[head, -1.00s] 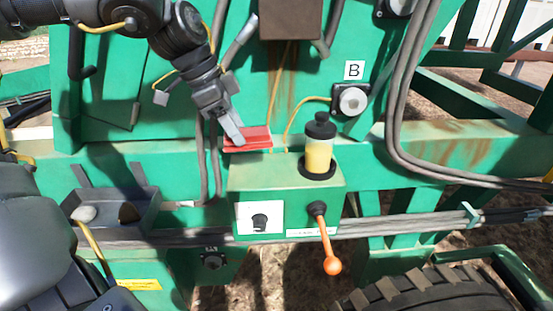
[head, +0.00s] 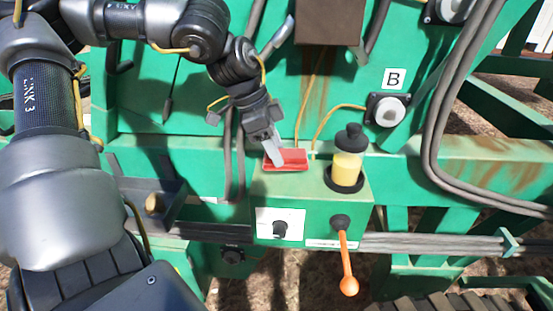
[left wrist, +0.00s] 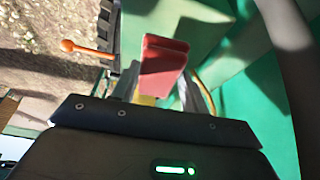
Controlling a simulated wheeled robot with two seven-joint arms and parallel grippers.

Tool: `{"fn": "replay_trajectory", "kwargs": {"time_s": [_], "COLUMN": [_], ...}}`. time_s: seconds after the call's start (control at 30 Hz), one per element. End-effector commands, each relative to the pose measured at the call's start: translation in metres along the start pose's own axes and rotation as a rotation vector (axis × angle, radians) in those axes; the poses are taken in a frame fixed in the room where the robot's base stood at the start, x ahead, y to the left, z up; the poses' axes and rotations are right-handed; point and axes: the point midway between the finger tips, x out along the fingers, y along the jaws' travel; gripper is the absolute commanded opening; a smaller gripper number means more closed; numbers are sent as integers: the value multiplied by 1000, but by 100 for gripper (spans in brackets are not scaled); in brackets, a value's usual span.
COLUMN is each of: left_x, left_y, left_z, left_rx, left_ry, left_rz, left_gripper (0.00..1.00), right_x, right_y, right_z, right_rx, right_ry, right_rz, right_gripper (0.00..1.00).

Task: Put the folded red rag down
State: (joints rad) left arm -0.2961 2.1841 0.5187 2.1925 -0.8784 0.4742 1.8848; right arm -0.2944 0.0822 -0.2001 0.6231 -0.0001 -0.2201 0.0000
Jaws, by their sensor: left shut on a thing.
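The folded red rag (head: 290,160) is a small flat pad. My left gripper (head: 276,154) is shut on it, pointing down. In the head view the rag is over the back left part of the green box's top (head: 300,183); I cannot tell whether it touches that surface. In the left wrist view the rag (left wrist: 163,52) sticks out beyond the two fingers of my left gripper (left wrist: 163,88), with a shadow across it. My right gripper is not in view.
A black-capped bottle with yellow contents (head: 347,168) stands on the box, right of the rag. An orange lever (head: 347,268) and a black knob (head: 281,229) are on the box's front. Yellow cables (head: 318,120) run behind. Thick grey hoses (head: 436,150) hang at the right.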

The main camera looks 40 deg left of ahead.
Motion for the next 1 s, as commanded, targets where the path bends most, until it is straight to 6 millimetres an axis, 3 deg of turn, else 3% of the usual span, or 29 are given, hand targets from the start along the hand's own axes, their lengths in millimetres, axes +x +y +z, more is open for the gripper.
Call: {"fn": "replay_trajectory", "kwargs": {"time_s": [0.17,0.4,0.63,0.67,0.7,0.83,1.0], "left_x": [5,32,36,37,37,36,36], "left_y": [0,0,0,0,0,0,0], "left_z": [2,14,16,16,16,16,15], "left_rx": [0,-1,0,-1,-1,0,0], "left_ry": [0,0,0,0,-1,0,1], "left_rz": [1,0,-1,-1,0,-1,-1], "left_gripper": [20,20,20,46,51,68,70], "right_x": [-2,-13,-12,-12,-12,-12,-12], "right_y": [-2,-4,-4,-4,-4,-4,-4], "right_z": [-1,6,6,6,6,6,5], "right_rx": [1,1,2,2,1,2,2], "right_ry": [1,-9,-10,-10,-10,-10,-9], "right_rz": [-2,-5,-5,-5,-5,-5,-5], "right_gripper": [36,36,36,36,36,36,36]}}
